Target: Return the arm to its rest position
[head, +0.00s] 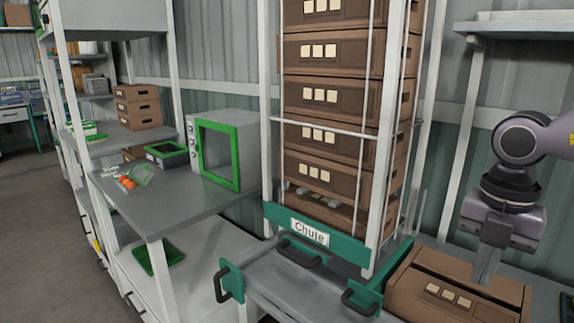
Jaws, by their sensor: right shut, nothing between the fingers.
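My right gripper (484,268) hangs from my right arm at the right side of the head view. It points down with its fingers shut and nothing between them. The fingertips are in front of or just above a brown crate (415,297) at the bottom right; I cannot tell whether they touch it. My left gripper is not in view.
A tall stack of brown crates (318,95) stands in a white frame above a green-edged chute labelled "Chute" (310,232). Black handles (361,301) stick out in front. A grey table (190,205) at left holds a green-framed box (220,155). A shelf (515,28) is above right.

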